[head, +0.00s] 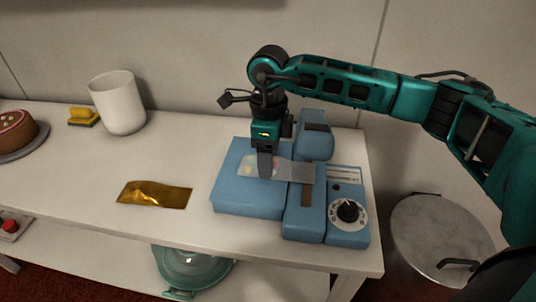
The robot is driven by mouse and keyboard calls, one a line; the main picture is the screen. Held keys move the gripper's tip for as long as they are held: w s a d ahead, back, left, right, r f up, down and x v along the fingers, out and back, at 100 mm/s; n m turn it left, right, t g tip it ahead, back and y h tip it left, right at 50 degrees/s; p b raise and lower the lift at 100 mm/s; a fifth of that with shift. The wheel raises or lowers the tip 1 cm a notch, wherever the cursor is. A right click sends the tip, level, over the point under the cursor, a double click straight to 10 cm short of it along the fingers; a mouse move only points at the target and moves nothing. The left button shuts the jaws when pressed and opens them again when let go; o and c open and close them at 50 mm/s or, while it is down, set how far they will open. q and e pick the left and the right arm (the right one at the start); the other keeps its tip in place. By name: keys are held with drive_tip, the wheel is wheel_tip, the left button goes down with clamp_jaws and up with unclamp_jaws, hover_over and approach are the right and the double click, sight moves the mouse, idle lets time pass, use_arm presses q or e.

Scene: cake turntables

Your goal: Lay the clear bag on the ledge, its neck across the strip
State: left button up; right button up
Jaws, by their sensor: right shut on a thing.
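The clear bag (300,171) is a see-through sheet with small coloured contents at its left part. It lies level at the top of the blue sealer's ledge (245,200). Its right end, the plain neck, reaches over the far part of the brown strip (307,197). I cannot tell whether it touches the ledge. My right gripper (265,172) points down from above and is shut on the bag near its middle, hiding part of it. My left gripper is not in view.
The sealer's blue head (315,141) stands raised behind the strip, and a dial (347,212) is at its right. A gold packet (155,194) lies left on the white table (95,215). A white cup (118,102), yellow sponge (83,116) and cake (17,131) stand farther left.

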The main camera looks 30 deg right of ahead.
drive_tip(key=shift+f, duration=0.1)
drive_tip(key=o, duration=1.4)
wheel_tip(320, 180, up, 12)
drive_tip(key=p, duration=0.1)
drive_tip(key=shift+w, duration=0.25)
drive_tip(key=shift+d, duration=0.1)
